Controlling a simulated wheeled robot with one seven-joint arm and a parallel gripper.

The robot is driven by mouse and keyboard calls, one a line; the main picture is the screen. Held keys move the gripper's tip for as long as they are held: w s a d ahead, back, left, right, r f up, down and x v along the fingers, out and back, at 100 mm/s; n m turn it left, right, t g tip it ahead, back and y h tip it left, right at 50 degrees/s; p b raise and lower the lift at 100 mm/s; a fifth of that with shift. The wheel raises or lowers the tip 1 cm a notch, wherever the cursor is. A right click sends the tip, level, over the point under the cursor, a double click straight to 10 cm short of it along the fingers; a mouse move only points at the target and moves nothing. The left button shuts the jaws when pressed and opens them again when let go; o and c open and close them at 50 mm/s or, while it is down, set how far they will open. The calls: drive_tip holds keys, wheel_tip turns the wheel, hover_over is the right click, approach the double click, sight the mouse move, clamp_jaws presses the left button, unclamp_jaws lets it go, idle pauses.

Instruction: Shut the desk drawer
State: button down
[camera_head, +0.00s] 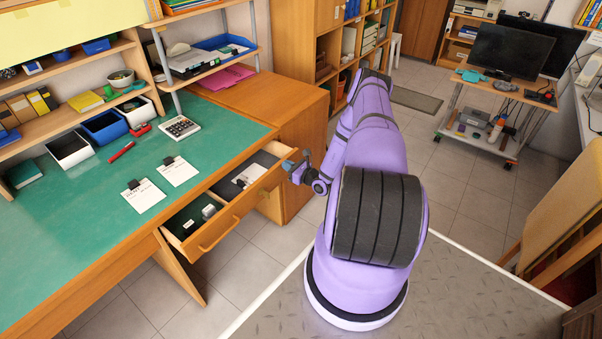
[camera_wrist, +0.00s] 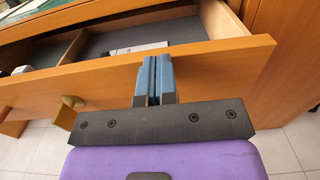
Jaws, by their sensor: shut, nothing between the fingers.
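The desk drawer (camera_head: 232,216) is wooden and stands pulled out from the green-topped desk (camera_head: 70,230). In the wrist view its front panel (camera_wrist: 220,62) runs across the picture, with the open inside behind it. A handle (camera_head: 219,234) is on the front; one handle end (camera_wrist: 70,104) shows at left in the wrist view. My gripper (camera_head: 298,163) is at the right end of the drawer front. In the wrist view its blue fingers (camera_wrist: 156,75) are together and empty, right at the front panel. I cannot tell whether they touch it.
Inside the drawer are a dark compartment with a white paper (camera_head: 246,175) and small items (camera_head: 208,211). A wooden cabinet (camera_head: 300,125) stands right behind the drawer's right end. Paper cards and a calculator (camera_head: 180,127) lie on the desktop. Floor is free in front of the desk.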

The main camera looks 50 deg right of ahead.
drive_tip(key=w, duration=0.7)
drive_tip(key=w+a, duration=0.1)
drive_tip(key=w, duration=0.2)
drive_tip(key=shift+w, duration=0.3)
